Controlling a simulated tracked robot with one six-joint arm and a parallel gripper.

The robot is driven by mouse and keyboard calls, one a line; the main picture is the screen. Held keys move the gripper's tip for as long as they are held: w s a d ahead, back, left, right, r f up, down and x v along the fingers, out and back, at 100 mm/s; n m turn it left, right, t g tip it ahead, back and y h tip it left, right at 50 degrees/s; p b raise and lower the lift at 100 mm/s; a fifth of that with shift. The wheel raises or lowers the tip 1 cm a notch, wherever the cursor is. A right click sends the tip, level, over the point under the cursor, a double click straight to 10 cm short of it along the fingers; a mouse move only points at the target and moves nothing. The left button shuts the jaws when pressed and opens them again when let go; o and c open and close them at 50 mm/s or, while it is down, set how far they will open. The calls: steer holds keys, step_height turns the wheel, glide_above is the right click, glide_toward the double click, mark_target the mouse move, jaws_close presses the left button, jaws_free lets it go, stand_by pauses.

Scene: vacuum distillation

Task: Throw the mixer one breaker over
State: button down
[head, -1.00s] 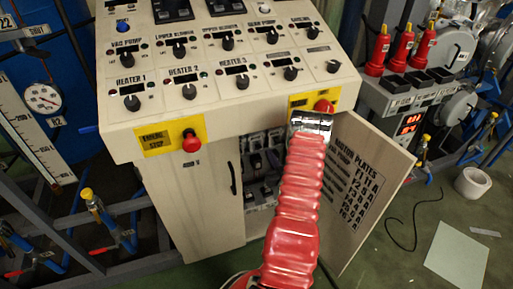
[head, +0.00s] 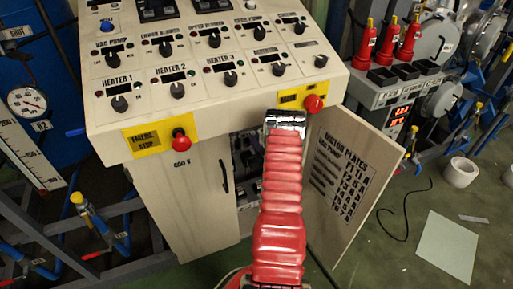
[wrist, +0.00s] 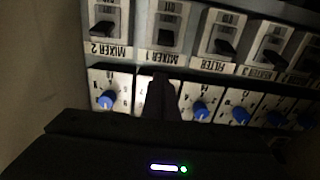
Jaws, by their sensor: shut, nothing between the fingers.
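In the wrist view the panel labels appear upside down. The mixer one breaker (wrist: 169,37) has a black lever in a pale housing, with its "MIXER 1" label (wrist: 163,54) next to it in the picture. My gripper (wrist: 161,82) is shut and empty, its dark fingertips just below that label in the picture and apart from the lever as far as I can tell. It covers the knob under mixer one. In the head view my red-sleeved arm reaches to the open cabinet (head: 245,165), and my fingers are hidden.
The mixer 2 breaker (wrist: 106,28) is to the left and the filter breaker (wrist: 222,42) to the right. Blue knobs (wrist: 201,108) line the row below. The open cabinet door (head: 340,180) stands right of my arm. The console (head: 200,105) overhangs it, with a red stop button (head: 314,103).

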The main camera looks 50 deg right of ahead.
mark_target(249, 143)
steer(key=shift+w+d+f, duration=0.25)
steer(key=shift+w+f, duration=0.15)
steer(key=shift+f, duration=0.15)
steer(key=shift+w+d+f, duration=0.25)
steer(key=shift+w+f, duration=0.15)
steer(key=shift+f, duration=0.15)
steer(key=shift+s+a+f, duration=0.15)
steer(key=shift+s+f, duration=0.1)
steer(key=shift+f, duration=0.55)
